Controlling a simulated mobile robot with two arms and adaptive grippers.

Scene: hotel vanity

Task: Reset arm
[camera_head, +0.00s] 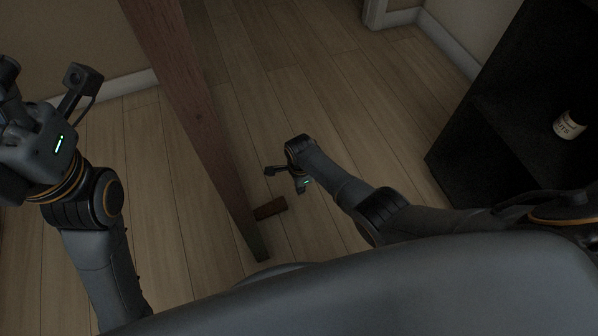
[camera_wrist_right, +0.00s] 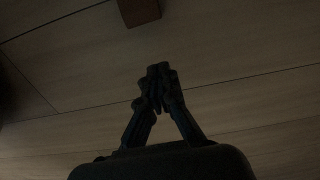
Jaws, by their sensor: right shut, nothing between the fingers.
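My right gripper (camera_head: 302,187) hangs low over the wood floor near the middle of the head view, at the end of my right arm. In the right wrist view its fingers (camera_wrist_right: 158,84) are shut with their tips together and nothing between them. My left gripper (camera_head: 38,145) is at the left edge of the head view, raised, with a green light on its body. Its fingertips cannot be made out clearly, so its opening is unclear.
A dark reddish wooden post (camera_head: 190,100) slants down the head view, left of my right gripper. A small brown block (camera_head: 269,208) is beside its lower end. A black shelf unit (camera_head: 485,140) at right holds a white labelled container (camera_head: 569,125). Floor (camera_head: 290,90) beyond the gripper is clear.

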